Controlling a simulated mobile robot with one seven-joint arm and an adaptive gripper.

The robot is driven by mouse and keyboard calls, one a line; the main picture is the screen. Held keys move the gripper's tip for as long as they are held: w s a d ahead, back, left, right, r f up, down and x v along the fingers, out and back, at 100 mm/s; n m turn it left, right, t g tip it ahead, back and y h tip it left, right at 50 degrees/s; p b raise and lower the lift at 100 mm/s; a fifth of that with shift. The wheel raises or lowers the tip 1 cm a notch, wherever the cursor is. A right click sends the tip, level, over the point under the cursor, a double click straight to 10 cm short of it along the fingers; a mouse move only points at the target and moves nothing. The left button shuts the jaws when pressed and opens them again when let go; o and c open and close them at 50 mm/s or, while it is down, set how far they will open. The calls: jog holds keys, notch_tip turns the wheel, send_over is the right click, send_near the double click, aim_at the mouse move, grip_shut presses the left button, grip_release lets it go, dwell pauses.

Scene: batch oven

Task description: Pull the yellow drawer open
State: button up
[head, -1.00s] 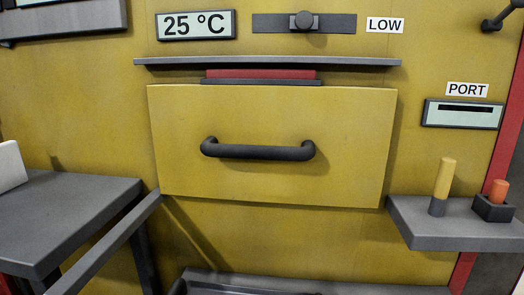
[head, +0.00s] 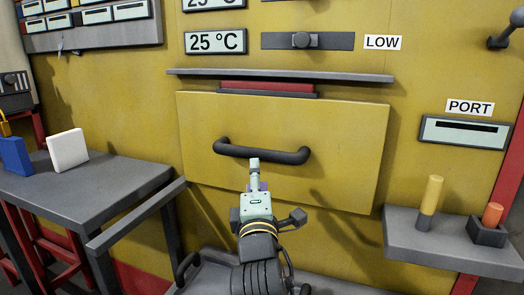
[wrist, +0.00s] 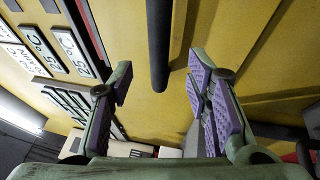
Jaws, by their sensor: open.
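The yellow drawer (head: 330,120) has a broad flat front set in the yellow oven wall. It looks shut, with its front standing a little proud of the wall. Its dark bar handle (head: 290,157) runs across the front, roughly level. My gripper (head: 255,174) is in front of the handle near its middle, with its tip overlapping the bar in the head view. In the wrist view my gripper (wrist: 160,75) is open, and the handle (wrist: 158,35) shows as a dark bar between the two purple-padded fingers. I cannot tell whether they touch it.
A grey ledge (head: 280,75) juts out above the drawer. A grey table (head: 90,193) with a white block (head: 68,150) and a blue block (head: 15,156) stands left. A grey shelf (head: 455,243) with a yellow cylinder (head: 431,194) and an orange peg (head: 493,213) is at right.

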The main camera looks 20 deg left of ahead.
aim_at(254, 157)
jog(key=p+x, duration=0.3)
jog(key=x, duration=0.7)
jog(key=shift+r+p, duration=0.1)
jog(key=shift+p, duration=0.3)
grip_shut()
